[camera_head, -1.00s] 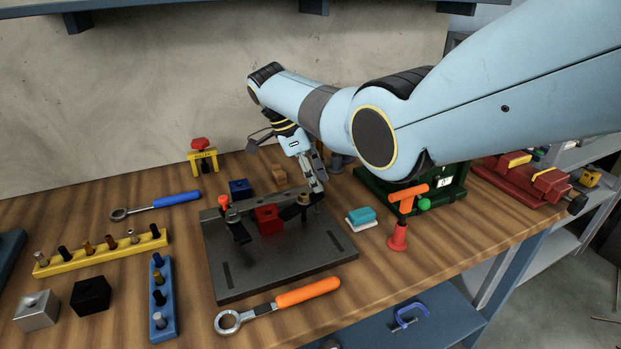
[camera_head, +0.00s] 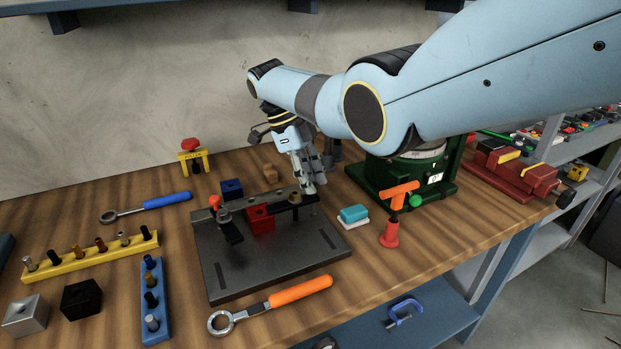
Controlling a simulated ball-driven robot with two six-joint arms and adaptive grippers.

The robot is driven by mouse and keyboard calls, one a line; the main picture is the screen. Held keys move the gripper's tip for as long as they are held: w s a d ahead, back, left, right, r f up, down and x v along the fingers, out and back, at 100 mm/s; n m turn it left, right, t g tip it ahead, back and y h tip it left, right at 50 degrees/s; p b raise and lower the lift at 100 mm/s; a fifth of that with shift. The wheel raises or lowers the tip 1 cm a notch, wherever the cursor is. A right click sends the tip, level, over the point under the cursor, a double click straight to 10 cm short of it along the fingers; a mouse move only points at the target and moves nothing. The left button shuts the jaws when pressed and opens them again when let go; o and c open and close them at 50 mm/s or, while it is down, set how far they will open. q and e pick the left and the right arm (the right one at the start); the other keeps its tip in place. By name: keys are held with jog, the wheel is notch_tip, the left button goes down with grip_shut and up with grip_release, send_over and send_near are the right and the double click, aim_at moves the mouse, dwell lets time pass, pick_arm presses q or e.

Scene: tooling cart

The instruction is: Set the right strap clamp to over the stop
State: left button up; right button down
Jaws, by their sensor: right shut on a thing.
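My right gripper (camera_head: 309,192) is shut on the bar's right end, pointing down. The left strap clamp (camera_head: 231,233) is a black bar left of the red block, angled toward the front. An orange-topped post (camera_head: 214,203) stands at the plate's back left. I cannot tell which part is the stop. My left gripper is not in view.
An orange-handled wrench (camera_head: 290,294) lies in front of the plate. A blue sponge-like block (camera_head: 354,214) and a red stand with an orange handle (camera_head: 390,235) are to the right. Blue (camera_head: 155,300) and yellow (camera_head: 90,257) peg racks stand left. Behind is a wall.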

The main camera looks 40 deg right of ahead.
jog(key=c, duration=1.2)
grip_release()
jog(key=shift+r, duration=0.15)
jog(key=v, duration=1.1)
jog(key=shift+w+a+r, duration=0.15)
jog(key=shift+r, duration=0.1)
